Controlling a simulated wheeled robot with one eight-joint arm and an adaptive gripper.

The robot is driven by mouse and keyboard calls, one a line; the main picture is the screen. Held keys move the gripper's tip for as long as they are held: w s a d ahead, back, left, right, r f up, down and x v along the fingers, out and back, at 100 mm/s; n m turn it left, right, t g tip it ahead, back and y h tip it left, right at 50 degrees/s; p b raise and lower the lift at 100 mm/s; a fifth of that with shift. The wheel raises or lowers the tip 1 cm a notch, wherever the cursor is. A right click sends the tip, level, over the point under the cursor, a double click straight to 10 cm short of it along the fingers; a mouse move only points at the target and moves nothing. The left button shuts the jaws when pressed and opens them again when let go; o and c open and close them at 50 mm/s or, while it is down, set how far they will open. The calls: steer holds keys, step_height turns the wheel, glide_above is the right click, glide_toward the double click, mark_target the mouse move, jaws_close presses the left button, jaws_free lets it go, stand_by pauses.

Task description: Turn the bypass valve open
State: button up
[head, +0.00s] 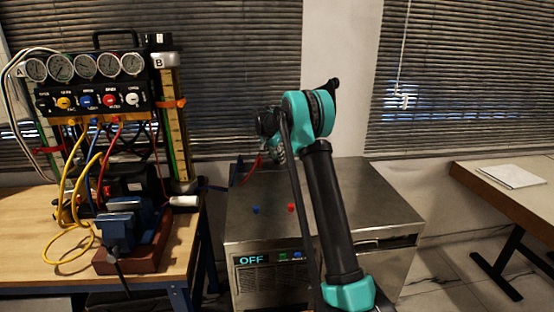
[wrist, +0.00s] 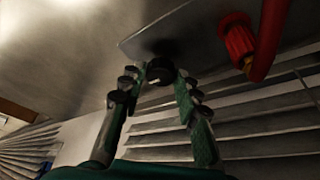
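My gripper (wrist: 162,82) points at a round black knob (wrist: 158,70) with a light mark, set on a grey metal plate (wrist: 200,22). The two green fingers are apart, one on each side of the knob. I cannot tell whether either finger touches it. No label naming it the bypass valve is readable. In the head view my arm stands in front of the steel cabinet (head: 350,192), and hides the knob and most of the gripper.
A red hose fitting (wrist: 238,42) is close right of the knob in the wrist view. In the head view, the rig's gauges (head: 85,67) and coloured knob panel (head: 95,100) stand left on a wooden bench (head: 25,262) with a blue vise (head: 122,230). The cabinet display reads OFF.

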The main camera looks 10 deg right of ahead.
jaws_close()
steer(key=shift+n, duration=0.4)
steer(key=n, duration=0.1)
steer(key=n+y, duration=0.1)
steer(key=n, duration=0.1)
steer(key=shift+s+d+n+t+y, duration=0.1)
steer(key=shift+d+n+t+y, duration=0.05)
steer(key=shift+n+t+y, duration=0.2)
steer(key=n+y, duration=0.1)
steer(key=n, duration=0.2)
steer(key=shift+d+n+t, duration=0.1)
steer(key=shift+n+t, duration=0.15)
steer(key=shift+t, duration=0.1)
steer(key=n+y, duration=0.2)
steer(key=n, duration=0.3)
steer(key=shift+d, duration=0.15)
steer(key=shift+n+g+y, duration=0.35)
steer(key=shift+n+y, duration=0.1)
steer(key=shift+n, duration=0.8)
steer(key=shift+n+g+y, duration=0.35)
steer(key=shift+n+y, duration=0.05)
steer(key=shift+n, duration=0.85)
